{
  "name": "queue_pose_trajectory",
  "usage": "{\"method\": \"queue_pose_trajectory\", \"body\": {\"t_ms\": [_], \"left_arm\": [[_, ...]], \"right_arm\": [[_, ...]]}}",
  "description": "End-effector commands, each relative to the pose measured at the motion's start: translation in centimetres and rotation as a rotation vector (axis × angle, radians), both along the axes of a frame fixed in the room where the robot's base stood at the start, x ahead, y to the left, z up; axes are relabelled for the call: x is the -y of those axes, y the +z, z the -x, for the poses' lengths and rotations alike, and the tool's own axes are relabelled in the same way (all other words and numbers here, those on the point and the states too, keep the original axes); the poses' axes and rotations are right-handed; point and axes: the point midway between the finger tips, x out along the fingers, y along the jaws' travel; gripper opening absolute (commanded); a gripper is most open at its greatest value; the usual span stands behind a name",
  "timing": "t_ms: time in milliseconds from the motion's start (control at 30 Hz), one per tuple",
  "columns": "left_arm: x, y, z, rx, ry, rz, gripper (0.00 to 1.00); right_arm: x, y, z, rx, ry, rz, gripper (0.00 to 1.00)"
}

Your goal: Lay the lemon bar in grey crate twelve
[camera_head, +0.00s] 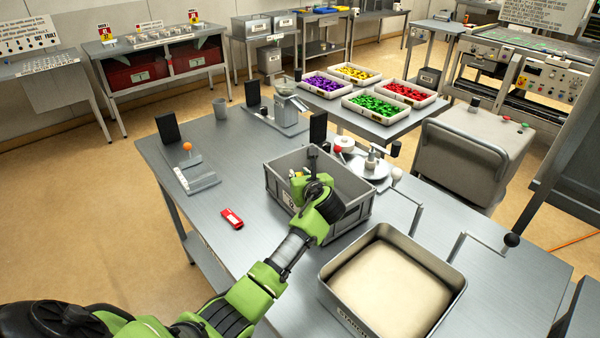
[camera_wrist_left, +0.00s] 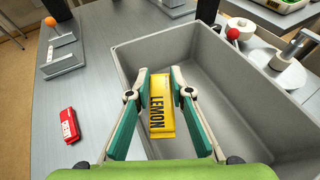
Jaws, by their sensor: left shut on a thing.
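The lemon bar (camera_wrist_left: 161,104) is a yellow packet with LEMON in dark letters. It sits between the fingers of my left gripper (camera_wrist_left: 160,93) in the left wrist view, and the gripper is shut on it. In the head view my left gripper (camera_head: 306,182) reaches into the left part of a grey crate (camera_head: 277,187) on the steel table. The crate also fills much of the left wrist view (camera_wrist_left: 268,128) and looks otherwise empty. Its front label is partly covered by my arm. I cannot tell whether the bar touches the crate floor. My right gripper is out of view.
A red packet (camera_head: 232,218) lies on the table (camera_head: 205,240) left of the crate. A steel tray of pale starch (camera_head: 392,285) stands in front right. A scale (camera_head: 288,108) and a round plate device (camera_head: 368,168) stand behind. The table's left front is clear.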

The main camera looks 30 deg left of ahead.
Motion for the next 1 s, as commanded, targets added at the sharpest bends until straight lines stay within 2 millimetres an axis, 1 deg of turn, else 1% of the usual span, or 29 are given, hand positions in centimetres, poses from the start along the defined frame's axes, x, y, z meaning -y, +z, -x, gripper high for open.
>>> {"method": "queue_pose_trajectory", "body": {"t_ms": [67,100,133,467,567,633,767,1000], "left_arm": [[0.0,0.0,0.0,0.001,0.0,-0.001,0.0],[0.0,0.0,0.0,0.0,0.0,0.0,0.3],[0.0,0.0,0.0,0.001,0.0,-0.001,0.37],[0.0,0.1,0.0,0.0,0.0,0.0,0.37],[0.1,0.6,0.0,0.002,0.0,0.001,0.37],[0.1,1.3,0.0,0.004,0.0,0.003,0.37],[1.5,2.0,1.4,0.002,-0.002,0.001,0.37],[4.9,3.9,4.9,0.003,-0.004,0.002,0.37]], "right_arm": [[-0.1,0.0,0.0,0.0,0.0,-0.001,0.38],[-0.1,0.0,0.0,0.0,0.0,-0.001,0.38],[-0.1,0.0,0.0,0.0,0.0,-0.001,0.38],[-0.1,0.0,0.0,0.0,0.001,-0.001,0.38],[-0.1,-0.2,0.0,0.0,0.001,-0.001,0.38],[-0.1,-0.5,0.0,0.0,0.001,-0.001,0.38],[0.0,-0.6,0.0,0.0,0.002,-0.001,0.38],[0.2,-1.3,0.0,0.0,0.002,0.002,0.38]]}}
